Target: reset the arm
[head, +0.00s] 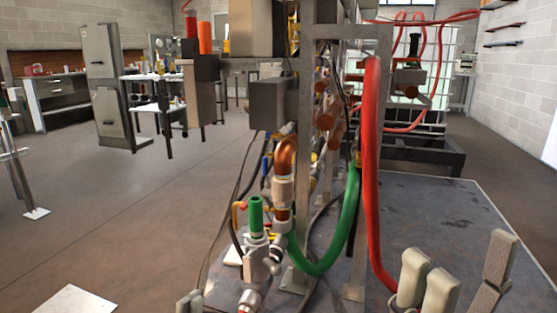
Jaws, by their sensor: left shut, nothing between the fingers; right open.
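The task names no object apart from the arm. My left gripper (190,301) shows only as small grey fingertips at the bottom edge of the head view, left of the pipe fittings. Its fingertips are together with nothing seen between them; the rest of it is out of frame. My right gripper (460,262) is at the lower right, with its grey fingers spread apart and empty. It appears over the dark platform, right of the red hose (372,170). Both arms are mostly out of view.
A metal frame (303,110) carries copper pipes, valves (262,262) and a green hose (345,225) between my grippers. The dark platform (430,205) is bare at right. A white plate (70,300) lies on the open floor at left. A filing cabinet (105,85) stands behind.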

